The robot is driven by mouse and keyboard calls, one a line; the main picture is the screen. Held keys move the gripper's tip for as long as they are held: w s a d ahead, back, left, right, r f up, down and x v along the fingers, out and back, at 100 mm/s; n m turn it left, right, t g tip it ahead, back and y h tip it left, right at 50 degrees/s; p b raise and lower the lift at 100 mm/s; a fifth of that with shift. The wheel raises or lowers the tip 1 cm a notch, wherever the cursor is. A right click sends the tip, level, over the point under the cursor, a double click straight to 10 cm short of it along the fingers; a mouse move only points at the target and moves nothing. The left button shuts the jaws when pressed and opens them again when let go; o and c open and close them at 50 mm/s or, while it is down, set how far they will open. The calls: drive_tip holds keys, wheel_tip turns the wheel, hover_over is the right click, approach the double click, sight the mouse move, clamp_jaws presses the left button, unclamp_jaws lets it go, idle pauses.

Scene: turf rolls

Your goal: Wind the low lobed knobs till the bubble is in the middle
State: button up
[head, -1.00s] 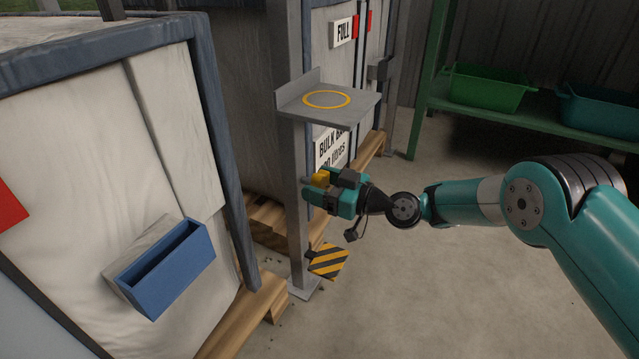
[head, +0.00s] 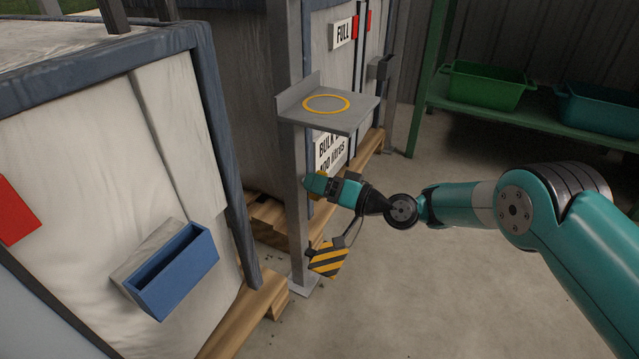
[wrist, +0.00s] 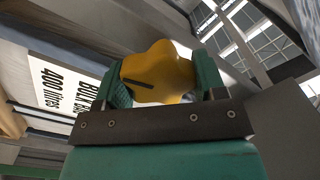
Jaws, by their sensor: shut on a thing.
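A yellow lobed knob (wrist: 158,72) with a dark slot-like line on its face fills the middle of the wrist view. My gripper (wrist: 165,85) is shut on it, one teal finger on each side. In the head view my gripper (head: 314,186) is at the grey post (head: 298,222), below the small grey shelf (head: 352,117), and mostly hides the knob. The shelf carries a yellow ring marking (head: 326,103). I cannot see a bubble in either view, nor any second knob.
A black-and-yellow striped plate (head: 328,260) sits low by the post, just under my gripper. A blue open box (head: 172,275) is on the pale container at left. Green and teal bins (head: 487,87) stand on a green rack at right. Open floor lies between.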

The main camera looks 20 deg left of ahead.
drive_tip(key=shift+f+m, duration=0.1)
drive_tip(key=shift+m, duration=0.5)
drive_tip(key=o, duration=0.9)
drive_tip(key=shift+o, duration=0.2)
drive_tip(key=s+d+p, duration=0.1)
drive_tip(key=d+p, duration=1.6)
drive_tip(key=p, duration=0.4)
drive_tip(key=shift+s+d, duration=0.2)
